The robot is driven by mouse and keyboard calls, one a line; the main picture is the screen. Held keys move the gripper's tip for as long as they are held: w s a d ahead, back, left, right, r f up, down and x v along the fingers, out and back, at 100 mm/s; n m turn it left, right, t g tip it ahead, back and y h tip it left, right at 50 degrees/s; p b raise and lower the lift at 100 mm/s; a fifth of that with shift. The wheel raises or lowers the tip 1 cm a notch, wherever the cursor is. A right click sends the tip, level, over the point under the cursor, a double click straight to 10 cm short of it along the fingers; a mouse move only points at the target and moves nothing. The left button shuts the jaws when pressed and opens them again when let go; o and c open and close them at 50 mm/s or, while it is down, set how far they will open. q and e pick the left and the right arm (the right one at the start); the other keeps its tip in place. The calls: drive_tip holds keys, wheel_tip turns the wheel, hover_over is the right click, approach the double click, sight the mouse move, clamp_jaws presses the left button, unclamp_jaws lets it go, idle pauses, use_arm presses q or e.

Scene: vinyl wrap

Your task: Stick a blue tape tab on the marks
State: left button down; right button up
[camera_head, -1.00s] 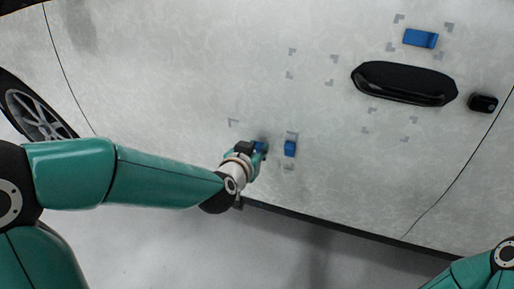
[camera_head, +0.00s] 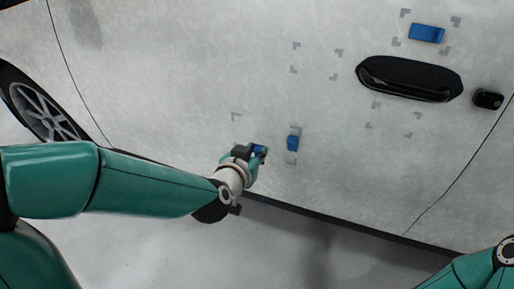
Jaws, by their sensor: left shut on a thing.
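My left gripper (camera_head: 257,152) is at the lower part of the pale car door (camera_head: 190,85), shut on a blue tape tab (camera_head: 259,149) that shows between its fingers. Grey corner marks are printed on the door; one mark (camera_head: 236,117) shows just above my left gripper, and the others of that set are hidden by the gripper and arm. A second blue tab (camera_head: 293,143) is on the door just right of the gripper, among grey marks. A third blue tab (camera_head: 427,33) is at the upper right, between corner marks. My right gripper is out of view; only its arm shows at the lower right.
A black door handle (camera_head: 410,78) and a small black lock piece (camera_head: 488,99) sit at the right. Bare sets of grey marks are left of the handle (camera_head: 337,52) and below it (camera_head: 392,120). A wheel (camera_head: 42,108) is at the left. Grey floor lies below the dark sill.

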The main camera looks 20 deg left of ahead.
use_arm(q)
drive_tip(key=shift+s+a, duration=0.1)
drive_tip(key=shift+s, duration=2.05)
drive_tip(key=shift+f, duration=0.1)
